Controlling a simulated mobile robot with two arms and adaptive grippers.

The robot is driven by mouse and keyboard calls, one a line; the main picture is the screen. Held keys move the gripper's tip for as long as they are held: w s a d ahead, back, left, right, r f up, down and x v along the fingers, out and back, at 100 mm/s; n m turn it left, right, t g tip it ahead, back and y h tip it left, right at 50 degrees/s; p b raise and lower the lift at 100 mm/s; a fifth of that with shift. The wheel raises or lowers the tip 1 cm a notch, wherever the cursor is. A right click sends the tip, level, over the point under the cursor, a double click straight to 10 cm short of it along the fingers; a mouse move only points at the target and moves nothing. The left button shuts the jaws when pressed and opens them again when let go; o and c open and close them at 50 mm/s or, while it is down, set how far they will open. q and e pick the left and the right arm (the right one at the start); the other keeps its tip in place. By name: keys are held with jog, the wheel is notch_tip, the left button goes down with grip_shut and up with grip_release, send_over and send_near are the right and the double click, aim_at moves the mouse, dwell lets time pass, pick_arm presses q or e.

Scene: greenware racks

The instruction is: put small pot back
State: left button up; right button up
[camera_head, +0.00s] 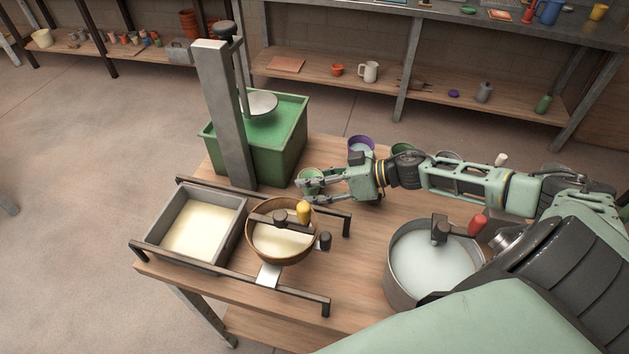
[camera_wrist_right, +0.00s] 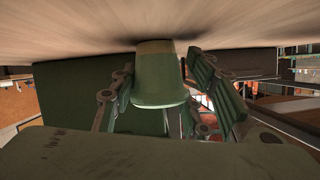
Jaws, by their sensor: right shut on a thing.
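The small pot (camera_head: 309,178) is green and stands upright near the back of the wooden table, just in front of the green tub. My right gripper (camera_head: 306,191) reaches in from the right and is shut on the pot. In the right wrist view, which looks upside down, the small pot (camera_wrist_right: 160,75) sits between the two fingers. Its base is at or very close to the tabletop; I cannot tell whether they touch. My left gripper is not in view.
Near the pot are the green tub (camera_head: 286,151), a grey post (camera_head: 222,115), a purple-rimmed pot (camera_head: 361,142) and another green pot (camera_head: 402,148). In front are a brown bowl (camera_head: 258,256), a grey tray (camera_head: 167,257) on rails, and a large metal pan (camera_head: 398,290).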

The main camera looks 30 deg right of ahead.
jog(key=o, duration=1.3)
jog(key=shift+f, duration=0.1)
jog(key=v, duration=0.5)
jog(key=shift+s+b, duration=0.1)
jog(key=shift+b, duration=0.3)
jog(key=shift+p+v, duration=1.1)
jog(key=shift+v, duration=2.4)
jog(key=shift+r, duration=0.25)
